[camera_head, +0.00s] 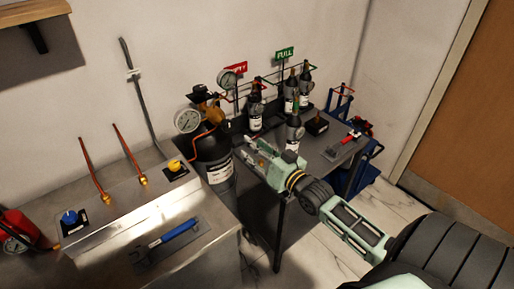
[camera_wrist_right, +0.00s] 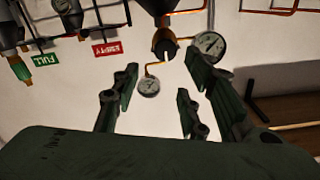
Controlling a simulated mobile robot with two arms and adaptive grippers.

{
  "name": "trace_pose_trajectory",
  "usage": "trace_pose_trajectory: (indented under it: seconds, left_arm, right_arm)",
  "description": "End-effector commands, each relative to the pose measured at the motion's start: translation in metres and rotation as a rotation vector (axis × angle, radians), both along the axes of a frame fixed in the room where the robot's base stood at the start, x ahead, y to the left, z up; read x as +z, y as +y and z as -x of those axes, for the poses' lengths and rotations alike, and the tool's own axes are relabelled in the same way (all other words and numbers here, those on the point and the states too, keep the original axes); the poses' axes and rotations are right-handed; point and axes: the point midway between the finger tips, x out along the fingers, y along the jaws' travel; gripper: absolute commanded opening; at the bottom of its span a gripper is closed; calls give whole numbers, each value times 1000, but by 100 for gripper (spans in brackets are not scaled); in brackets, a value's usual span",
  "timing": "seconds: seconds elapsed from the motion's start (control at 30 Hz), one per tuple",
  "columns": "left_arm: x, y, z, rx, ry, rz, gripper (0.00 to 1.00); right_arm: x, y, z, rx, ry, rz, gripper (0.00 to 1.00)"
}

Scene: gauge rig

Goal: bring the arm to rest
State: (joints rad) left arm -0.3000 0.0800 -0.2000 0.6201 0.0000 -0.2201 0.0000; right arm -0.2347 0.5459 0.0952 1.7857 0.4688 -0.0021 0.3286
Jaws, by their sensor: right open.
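My right arm (camera_head: 356,228) reaches in from the lower right in the head view. Its gripper (camera_head: 255,152) is over the dark side table, just right of the large black cylinder. In the right wrist view my right gripper (camera_wrist_right: 160,98) has its fingers spread apart, with nothing held between them. A small round gauge (camera_wrist_right: 148,87) shows in the gap, beyond the fingers; a larger gauge (camera_wrist_right: 210,45) shows above the right finger. That view looks upside down. My left gripper is in neither view.
The black cylinder (camera_head: 212,152) with its gauge (camera_head: 187,120) stands close left of my gripper. Small bottles (camera_head: 294,132) stand on the side table beneath the EMPTY (camera_head: 236,68) and FULL (camera_head: 285,53) signs. A blue-handled wrench (camera_head: 174,235) lies on the left bench. Floor (camera_head: 305,240) shows below my arm.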

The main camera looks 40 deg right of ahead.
Motion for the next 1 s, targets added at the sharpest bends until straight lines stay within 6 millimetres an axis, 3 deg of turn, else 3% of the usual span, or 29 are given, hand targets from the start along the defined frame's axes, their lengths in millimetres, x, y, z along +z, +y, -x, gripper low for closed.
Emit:
trace_pose_trajectory:
  seconds: [0.5, 0.63, 0.77, 0.87, 1.0]
  left_arm:
    - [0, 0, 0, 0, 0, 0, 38]
    - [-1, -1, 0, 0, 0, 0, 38]
    - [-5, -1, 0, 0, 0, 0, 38]
    - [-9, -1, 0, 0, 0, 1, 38]
    - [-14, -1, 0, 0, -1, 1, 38]
  right_arm:
    - [0, 0, 0, 0, -1, -1, 40]
    - [-19, -3, 2, -11, 30, 3, 40]
    - [-83, -8, 11, -40, 139, 25, 40]
    - [-156, -10, 29, -65, 267, 55, 40]
    - [-257, -4, 69, -76, 457, 101, 40]
